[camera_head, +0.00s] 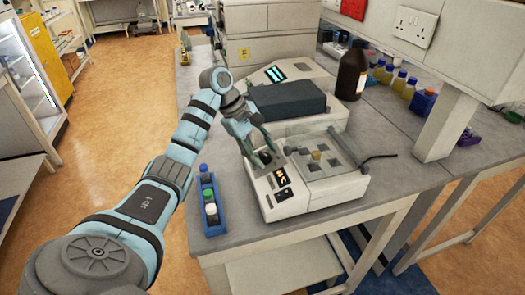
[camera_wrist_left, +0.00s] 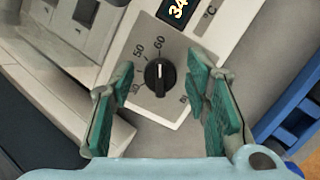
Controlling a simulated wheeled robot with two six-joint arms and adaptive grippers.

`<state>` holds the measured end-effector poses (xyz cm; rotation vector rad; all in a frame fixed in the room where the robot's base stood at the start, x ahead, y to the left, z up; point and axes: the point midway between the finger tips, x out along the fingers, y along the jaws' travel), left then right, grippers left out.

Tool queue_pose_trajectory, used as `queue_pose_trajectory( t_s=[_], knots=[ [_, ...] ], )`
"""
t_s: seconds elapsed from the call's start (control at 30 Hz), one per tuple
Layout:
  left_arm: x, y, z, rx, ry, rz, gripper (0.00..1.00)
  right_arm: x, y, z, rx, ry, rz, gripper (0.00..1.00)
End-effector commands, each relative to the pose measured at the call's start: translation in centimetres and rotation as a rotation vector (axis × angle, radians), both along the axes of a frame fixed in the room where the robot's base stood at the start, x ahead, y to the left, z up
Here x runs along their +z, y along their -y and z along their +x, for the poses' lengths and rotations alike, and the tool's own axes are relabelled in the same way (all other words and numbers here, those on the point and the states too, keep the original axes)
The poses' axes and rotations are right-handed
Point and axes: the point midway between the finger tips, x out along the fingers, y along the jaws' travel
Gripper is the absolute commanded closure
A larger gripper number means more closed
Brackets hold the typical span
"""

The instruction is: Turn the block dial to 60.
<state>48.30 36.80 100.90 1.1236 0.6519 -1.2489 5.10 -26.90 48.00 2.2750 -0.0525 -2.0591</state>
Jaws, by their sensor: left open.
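The block dial (camera_wrist_left: 159,78) is a black knob with a white pointer line on a grey plate with printed numbers. In the left wrist view its pointer faces up, roughly toward the printed 60; the exact alignment is hard to tell. A display (camera_wrist_left: 178,8) near it reads 34. My left gripper (camera_wrist_left: 160,80) is open, its green-padded fingers on either side of the dial, with gaps showing. In the head view the left gripper (camera_head: 262,150) is over the front left of the white block heater (camera_head: 318,196), partly hiding the dial. My right gripper is not in view.
A blue rack (camera_head: 212,217) with capped vials stands left of the heater, near the bench edge. A dark block (camera_head: 287,101) sits on equipment behind. A brown bottle (camera_head: 352,70) and several yellow bottles stand farther right. Bare bench (camera_head: 400,185) lies right of the heater.

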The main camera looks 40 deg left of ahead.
Motion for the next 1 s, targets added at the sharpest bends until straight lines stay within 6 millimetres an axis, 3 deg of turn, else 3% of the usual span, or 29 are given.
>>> queue_pose_trajectory(
  t_s=[0.17,0.4,0.6,1.0],
  knots=[
    [2.3,-1.0,-0.5,0.002,0.003,0.001,0.57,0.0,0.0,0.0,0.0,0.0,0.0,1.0],
    [2.5,-7.3,-4.6,0.006,-0.004,0.004,0.57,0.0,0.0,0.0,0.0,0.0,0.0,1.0],
    [2.6,-10.8,-6.7,0.002,-0.001,0.001,0.57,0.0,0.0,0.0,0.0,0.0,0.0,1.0],
    [2.6,-11.3,-7.1,-0.001,0.001,0.0,0.57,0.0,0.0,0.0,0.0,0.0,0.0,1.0]
  ],
)
